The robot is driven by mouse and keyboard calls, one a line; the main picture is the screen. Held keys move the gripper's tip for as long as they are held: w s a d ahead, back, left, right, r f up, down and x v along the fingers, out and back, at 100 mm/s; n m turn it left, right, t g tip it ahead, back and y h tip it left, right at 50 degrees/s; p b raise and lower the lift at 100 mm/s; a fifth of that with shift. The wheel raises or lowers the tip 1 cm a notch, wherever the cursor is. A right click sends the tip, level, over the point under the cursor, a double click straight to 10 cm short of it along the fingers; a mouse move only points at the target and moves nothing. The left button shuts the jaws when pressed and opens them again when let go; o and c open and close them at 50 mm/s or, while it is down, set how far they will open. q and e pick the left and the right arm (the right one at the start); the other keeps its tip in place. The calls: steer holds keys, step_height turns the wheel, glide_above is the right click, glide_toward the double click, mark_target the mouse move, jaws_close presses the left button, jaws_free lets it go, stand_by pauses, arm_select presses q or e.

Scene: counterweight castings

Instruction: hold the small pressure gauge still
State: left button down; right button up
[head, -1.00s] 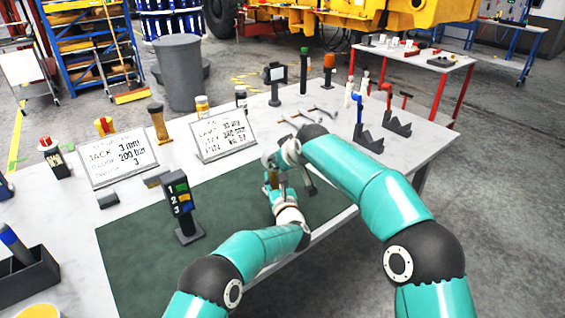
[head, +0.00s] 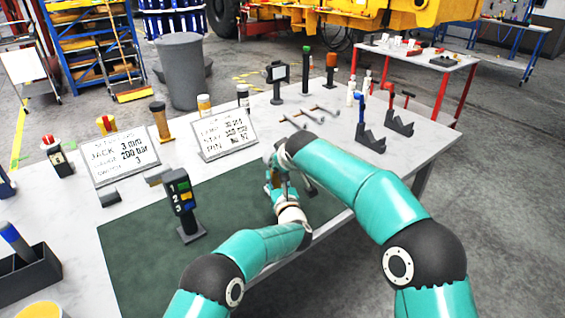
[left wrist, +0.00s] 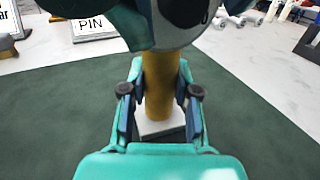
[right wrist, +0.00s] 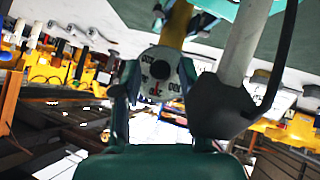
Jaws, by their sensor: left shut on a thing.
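The small pressure gauge has a brass-yellow stem (left wrist: 160,80) on a pale square base, over the green mat. Its white round dial (right wrist: 160,75) shows black numbers in the right wrist view. My left gripper (left wrist: 160,105) has its fingers on both sides of the stem and is shut on it, low near the base. My right gripper (right wrist: 157,95) has its fingers apart on either side of the dial; I cannot tell whether they touch it. In the head view my left gripper (head: 273,182) and right gripper (head: 275,165) are close together and hide most of the gauge.
A numbered dark post (head: 181,200) stands on the green mat (head: 150,260) left of my grippers. Two sign boards (head: 224,136) stand behind. Dark cradles (head: 370,140) stand to the right. A pale rod with a dark end (right wrist: 225,105) is close beside my right gripper.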

steer(key=shift+s+r, duration=0.1)
steer(key=shift+r, duration=0.1)
steer(key=v, duration=1.1)
steer(key=shift+s, duration=0.3)
arm_select(q)
steer(key=c, duration=0.8)
jaws_free()
steer(key=shift+s, duration=0.1)
